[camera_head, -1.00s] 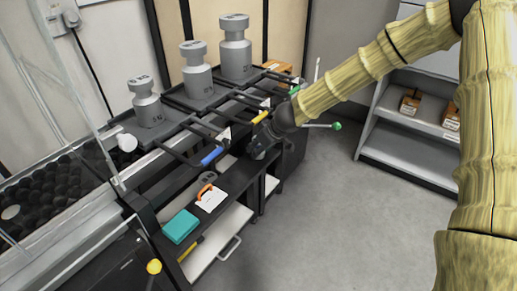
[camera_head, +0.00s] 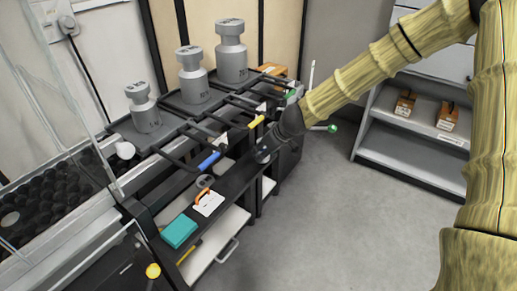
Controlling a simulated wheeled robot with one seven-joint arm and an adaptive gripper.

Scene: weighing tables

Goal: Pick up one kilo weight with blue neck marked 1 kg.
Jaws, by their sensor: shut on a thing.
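My gripper (camera_head: 264,156) is at the end of my yellow-patterned arm, low over the dark shelf at the right of the weighing bench. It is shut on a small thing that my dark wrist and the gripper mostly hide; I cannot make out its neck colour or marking. A small grey round-topped thing (camera_head: 205,181) stands on the shelf to the left of my gripper, apart from it. I cannot read a 1 kg mark or see a blue neck on it.
An orange-handled white card (camera_head: 208,203) and a teal box (camera_head: 179,231) lie on the shelf. Open floor (camera_head: 320,225) lies to the right.

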